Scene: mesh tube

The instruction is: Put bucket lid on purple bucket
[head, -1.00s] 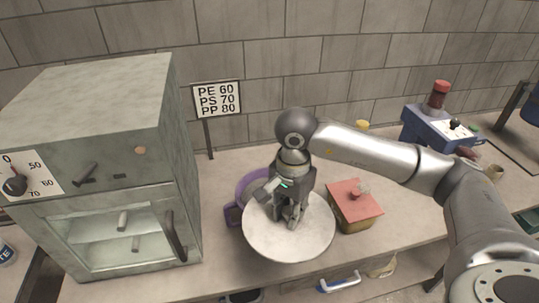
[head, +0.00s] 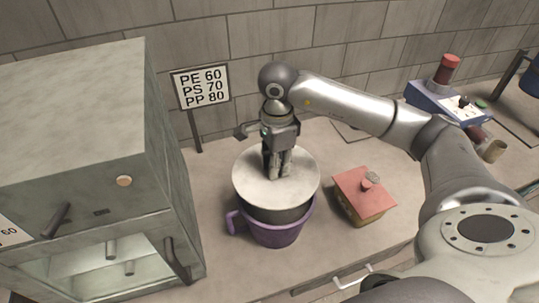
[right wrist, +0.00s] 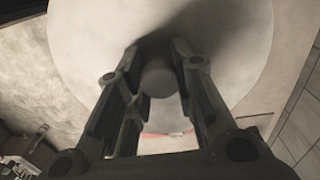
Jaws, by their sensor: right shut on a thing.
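The bucket lid (head: 250,178) is a pale round disc with a knob in its middle. My right gripper (head: 279,172) points down and is shut on the lid's knob. The right wrist view shows its fingers (right wrist: 160,85) on either side of the knob, with the lid (right wrist: 85,35) filling much of the picture. The purple bucket (head: 272,234) stands upright on the bench, its handle to the left. The lid is over the bucket's opening, with a dark band between them; I cannot tell whether they touch. My left gripper is not in view.
A grey oven (head: 85,120) stands close on the left. A sign (head: 201,88) stands behind. A box with a red lid (head: 364,190) sits right of the bucket. A blue device (head: 440,100) is further right. The bench in front of the bucket is clear.

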